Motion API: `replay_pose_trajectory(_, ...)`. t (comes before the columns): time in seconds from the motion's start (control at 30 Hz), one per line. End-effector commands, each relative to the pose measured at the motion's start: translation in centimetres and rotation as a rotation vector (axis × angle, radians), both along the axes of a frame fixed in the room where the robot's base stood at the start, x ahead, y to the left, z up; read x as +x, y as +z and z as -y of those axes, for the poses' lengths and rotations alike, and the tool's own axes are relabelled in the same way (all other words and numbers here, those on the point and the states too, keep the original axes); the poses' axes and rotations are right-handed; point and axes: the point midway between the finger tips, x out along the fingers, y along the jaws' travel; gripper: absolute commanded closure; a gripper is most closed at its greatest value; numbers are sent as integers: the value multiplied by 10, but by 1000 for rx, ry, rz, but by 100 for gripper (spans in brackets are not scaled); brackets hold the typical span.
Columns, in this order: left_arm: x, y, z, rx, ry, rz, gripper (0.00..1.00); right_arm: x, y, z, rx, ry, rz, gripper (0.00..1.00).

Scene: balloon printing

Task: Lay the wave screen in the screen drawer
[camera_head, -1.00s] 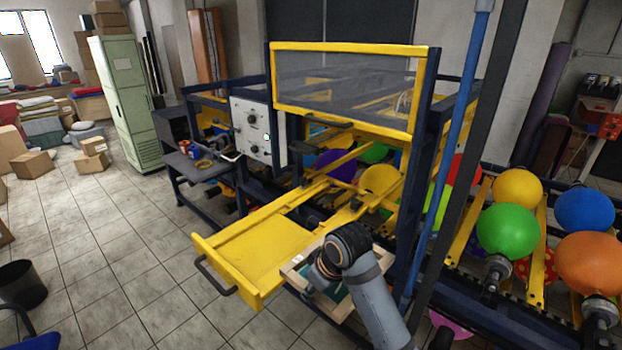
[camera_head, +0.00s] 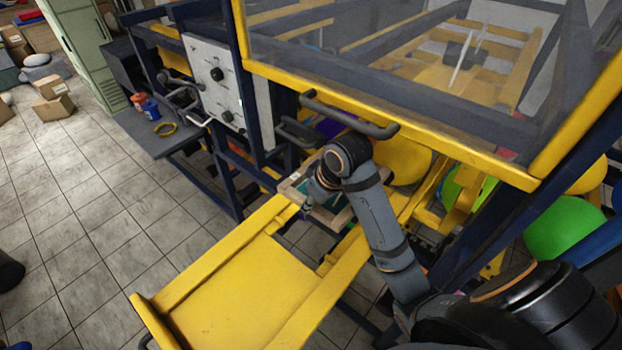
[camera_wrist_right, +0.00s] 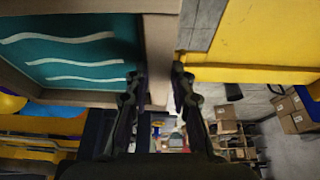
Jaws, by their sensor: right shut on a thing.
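The wave screen, a light wooden frame around teal mesh with white wavy lines (camera_wrist_right: 75,57), is held by one frame bar between the fingers of my right gripper (camera_wrist_right: 158,88). In the head view the screen (camera_head: 291,189) is partly hidden behind my right arm and sits above the inner part of the drawer's yellow rails. The screen drawer (camera_head: 245,295) is pulled out, with a flat yellow bed that looks empty. The drawer also shows in the wrist view (camera_wrist_right: 285,40), beside the screen. Whether the screen touches the rails cannot be told. My left gripper is not in view.
A yellow-framed clear guard (camera_head: 400,75) with a dark handle (camera_head: 348,116) hangs above the drawer's inner end. A control panel (camera_head: 214,82) and dark side table (camera_head: 160,138) stand left. Balloons (camera_head: 565,228) are at right.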

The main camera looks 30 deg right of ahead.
Motion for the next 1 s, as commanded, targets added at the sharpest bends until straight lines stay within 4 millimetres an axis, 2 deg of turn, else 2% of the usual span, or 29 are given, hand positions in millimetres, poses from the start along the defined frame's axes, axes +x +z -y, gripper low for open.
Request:
replay_pose_trajectory(0.17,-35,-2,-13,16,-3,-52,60,0,-3,0,1,0,0,100)
replay_pose_trajectory(0.33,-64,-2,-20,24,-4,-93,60,-1,-17,-1,1,1,-3,100)
replay_pose_trajectory(0.47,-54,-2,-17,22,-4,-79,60,-1,-33,-1,1,-1,-1,100)
replay_pose_trajectory(0.6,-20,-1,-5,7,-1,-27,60,-1,-49,-1,2,1,-2,100)
replay_pose_trajectory(0.7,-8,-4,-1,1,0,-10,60,-2,-63,-1,1,-1,-1,100)
replay_pose_trajectory(0.83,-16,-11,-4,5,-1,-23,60,-1,-74,-1,0,0,0,100)
replay_pose_trajectory(1.0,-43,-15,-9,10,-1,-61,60,-1,-82,-1,0,1,1,100)
